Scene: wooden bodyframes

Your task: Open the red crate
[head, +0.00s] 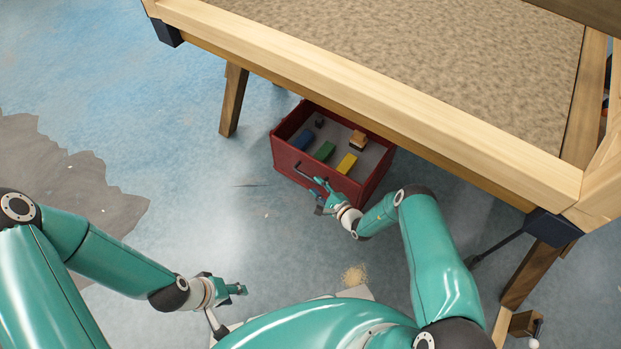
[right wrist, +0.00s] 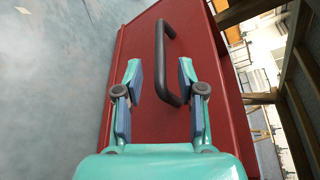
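The red crate (head: 285,157) sits under the wooden frame and sticks out past its edge like a drawer, its open top showing blocks inside. Its dark handle (head: 304,174) is on the front face, and the handle also shows in the right wrist view (right wrist: 160,62). My right gripper (head: 320,188) is at the crate's front; in the right wrist view it is open, with the handle appearing between its fingertips. I cannot tell whether they touch. My left gripper (head: 240,289) is low and away from the crate, its finger opening unclear.
The crate holds a blue block (head: 304,139), a green block (head: 325,151), a yellow block (head: 347,163) and an orange toy (head: 358,140). The wooden frame (head: 400,110) overhangs its back, with a leg (head: 233,100) to its left. Floor in front is mostly clear.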

